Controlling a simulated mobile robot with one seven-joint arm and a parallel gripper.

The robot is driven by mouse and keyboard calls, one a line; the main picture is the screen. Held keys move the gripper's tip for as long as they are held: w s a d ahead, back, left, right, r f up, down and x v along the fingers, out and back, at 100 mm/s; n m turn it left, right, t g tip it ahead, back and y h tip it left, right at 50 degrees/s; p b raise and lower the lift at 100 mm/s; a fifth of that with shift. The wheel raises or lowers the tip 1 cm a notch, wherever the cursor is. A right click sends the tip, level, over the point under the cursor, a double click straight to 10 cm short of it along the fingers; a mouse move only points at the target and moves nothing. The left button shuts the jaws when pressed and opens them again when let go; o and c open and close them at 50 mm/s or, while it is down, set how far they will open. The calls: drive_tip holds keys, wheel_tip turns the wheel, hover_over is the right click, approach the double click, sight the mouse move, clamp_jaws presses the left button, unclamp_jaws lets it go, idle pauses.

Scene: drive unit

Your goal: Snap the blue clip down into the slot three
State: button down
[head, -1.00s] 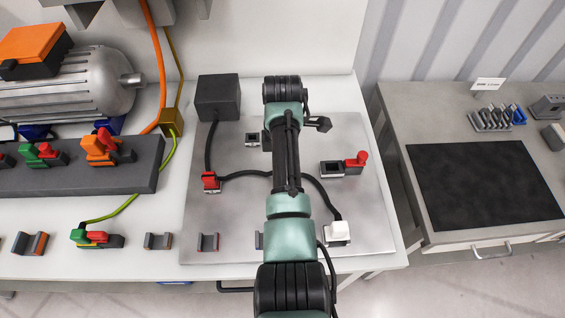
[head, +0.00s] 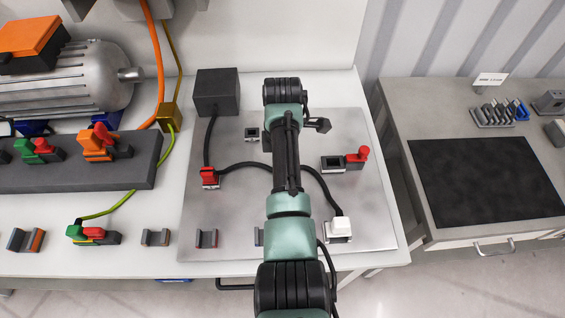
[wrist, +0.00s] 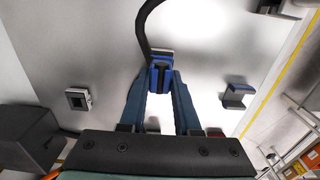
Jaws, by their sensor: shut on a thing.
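My gripper (wrist: 160,84) is shut on the blue clip (wrist: 160,70) in the wrist view, with one finger on each side. A pale-edged grey base (wrist: 161,51) shows just behind the clip. I cannot tell whether the clip is fully down in it. A black cable (wrist: 142,22) curves in from the top to the clip. In the head view my own arm hides the gripper and clip. No slot number is readable.
A dark box (head: 217,91) stands at the plate's back left. A red-tabbed connector (head: 357,157) sits right of my arm. An empty bracket (wrist: 236,96) lies right of the clip in the wrist view. A rack of grey and blue clips (head: 497,114) stands on the right table.

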drive_tip(key=shift+f, duration=0.4)
idle(0.3)
drive_tip(key=c, duration=0.5)
unclamp_jaws()
drive_tip(key=shift+c, duration=0.2)
drive_tip(key=shift+r, duration=0.1)
wheel_tip(320, 180, up, 18)
drive_tip(key=p, duration=0.7)
